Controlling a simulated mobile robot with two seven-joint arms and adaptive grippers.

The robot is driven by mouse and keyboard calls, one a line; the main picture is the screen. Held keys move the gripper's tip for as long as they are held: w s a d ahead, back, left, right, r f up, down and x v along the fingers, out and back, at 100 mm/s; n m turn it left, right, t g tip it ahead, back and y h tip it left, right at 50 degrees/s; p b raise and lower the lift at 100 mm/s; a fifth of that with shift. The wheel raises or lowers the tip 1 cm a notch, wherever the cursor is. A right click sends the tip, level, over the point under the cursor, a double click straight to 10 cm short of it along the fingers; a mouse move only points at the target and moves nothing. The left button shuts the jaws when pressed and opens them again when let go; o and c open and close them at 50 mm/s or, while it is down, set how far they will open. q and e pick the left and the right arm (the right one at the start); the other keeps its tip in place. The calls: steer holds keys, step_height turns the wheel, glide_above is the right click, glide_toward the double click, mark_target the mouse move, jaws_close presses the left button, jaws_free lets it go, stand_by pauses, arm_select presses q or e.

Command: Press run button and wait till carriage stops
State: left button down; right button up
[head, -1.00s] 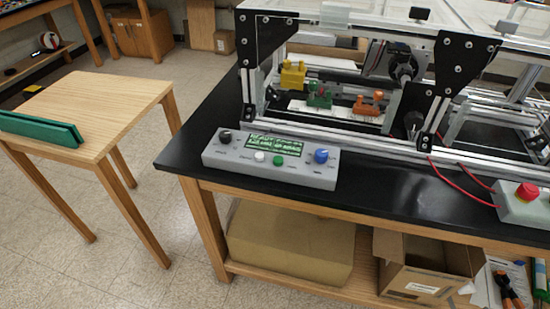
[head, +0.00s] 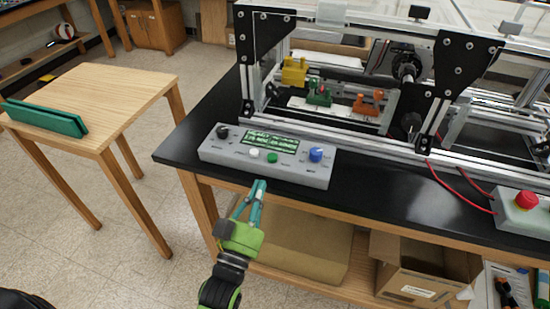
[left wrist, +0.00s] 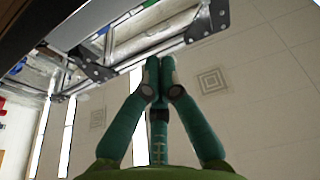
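A grey control box (head: 215,152) sits near the front left of the black bench. It has a lit green display (head: 270,144), a white button (head: 254,153), a green button (head: 272,158), a black knob (head: 222,131) and a blue knob (head: 316,155). The button labels are too small to read. My left gripper (head: 258,187) is in front of the bench edge, just below the box and apart from the buttons. In the left wrist view its fingers (left wrist: 160,63) are together and empty. A dark motor-like unit (head: 405,66) sits inside the extrusion frame; I cannot tell whether it is the carriage.
The aluminium extrusion frame (head: 340,142) stands behind the box, with yellow (head: 294,71), green (head: 319,94) and orange (head: 368,101) pieces inside. A red stop button (head: 526,200) is at the right. A wooden table (head: 120,92) stands left; an open carton (head: 425,270) is below.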

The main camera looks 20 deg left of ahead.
arm_select(q)
steer(key=shift+s+a+r, duration=0.15)
steer(key=shift+r, duration=0.7)
step_height(320, 180, up, 3)
steer(key=p, duration=0.3)
glide_above(271, 167)
step_height(271, 167, down, 3)
steer(key=shift+r, duration=0.15)
steer(key=shift+s+f, duration=0.1)
steer(key=shift+f, duration=0.45)
